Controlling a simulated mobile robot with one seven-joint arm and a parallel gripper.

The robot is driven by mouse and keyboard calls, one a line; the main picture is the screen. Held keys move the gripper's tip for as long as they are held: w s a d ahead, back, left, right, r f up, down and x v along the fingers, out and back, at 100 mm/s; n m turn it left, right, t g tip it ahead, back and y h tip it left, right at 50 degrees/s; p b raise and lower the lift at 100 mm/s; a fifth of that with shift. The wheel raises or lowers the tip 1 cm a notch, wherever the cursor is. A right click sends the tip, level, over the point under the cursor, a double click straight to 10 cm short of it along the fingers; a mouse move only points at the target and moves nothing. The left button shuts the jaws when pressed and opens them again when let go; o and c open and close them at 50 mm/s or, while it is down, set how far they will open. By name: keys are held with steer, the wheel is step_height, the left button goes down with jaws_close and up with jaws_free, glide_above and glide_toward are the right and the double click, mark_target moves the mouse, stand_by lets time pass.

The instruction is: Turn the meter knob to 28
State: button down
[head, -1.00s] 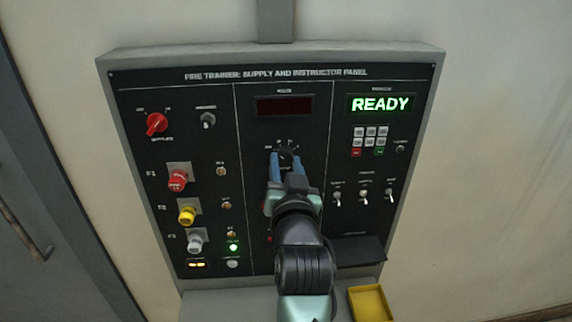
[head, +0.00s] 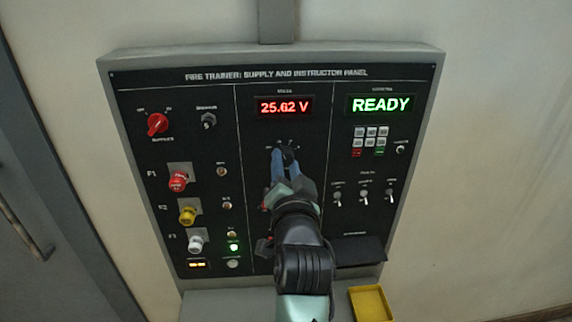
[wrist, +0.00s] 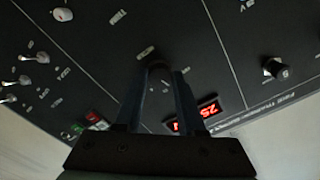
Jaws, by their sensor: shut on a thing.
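The meter knob (head: 288,152) is a small black knob in the middle section of the black panel, below the red meter display. My gripper (head: 284,158) reaches up to it from below with its blue fingers shut on it, one on each side. The fingers hide most of the knob and its scale marks. In the wrist view the dark knob (wrist: 156,67) sits between the fingertips; its pointer cannot be read. The meter display (head: 286,106) reads 25.62 V in red and is partly hidden in the wrist view (wrist: 207,109).
A red supplies knob (head: 157,124) and red, yellow and white caps are on the left. A green READY display (head: 380,104), a keypad (head: 370,138) and several toggles are on the right. A yellow tray (head: 370,303) lies below the panel.

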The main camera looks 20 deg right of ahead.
steer(key=c, duration=0.5)
jaws_free()
steer(key=b+v, duration=0.3)
steer(key=v, duration=1)
steer(key=shift+r, duration=0.1)
steer(key=s+a+r+n+t+y, duration=0.1)
steer(key=s+a+r+n+t, duration=0.2)
steer(key=r, duration=0.7)
steer(key=s+a+r+n+t+y, duration=0.2)
steer(key=s+a+r+n+t, duration=0.1)
steer(key=a+r, duration=0.4)
steer(key=s+a+r+n+t+y, duration=0.2)
steer(key=s+a+r+n+t, duration=0.1)
steer(key=r, duration=1)
steer(key=shift+a+r+n+t, duration=0.25)
steer(key=shift+a+n+t, duration=0.25)
steer(key=shift+a+n, duration=0.6)
